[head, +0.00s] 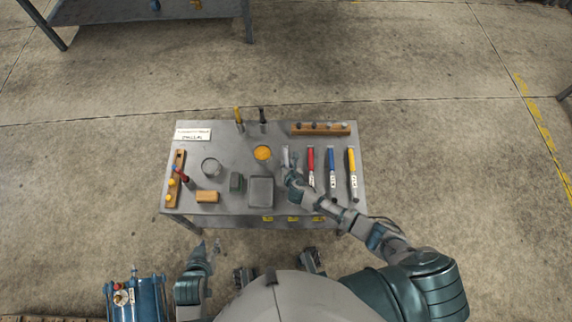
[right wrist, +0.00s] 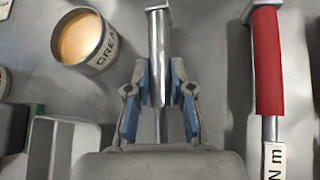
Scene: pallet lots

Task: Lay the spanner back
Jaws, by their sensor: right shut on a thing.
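My right gripper (head: 287,171) is over the right half of the grey table (head: 225,147), shut on a silver spanner (head: 285,154). In the right wrist view, the spanner (right wrist: 158,35) stands out between the blue-padded fingers of my right gripper (right wrist: 160,95), its shaft running straight away from me; its near end is hidden. It lies roughly parallel to the red-handled tool (right wrist: 268,65) on its right. I cannot tell whether it touches the tabletop. My left gripper (head: 208,248) is empty, below the table's front edge, with its fingers apart.
Red, blue (head: 332,162) and yellow (head: 352,162) handled tools lie right of the spanner. An orange-filled tin (head: 263,153) and a grey tray (head: 261,192) are to its left. A wooden block (head: 321,129) lies at the back. A blue container (head: 137,300) stands at lower left.

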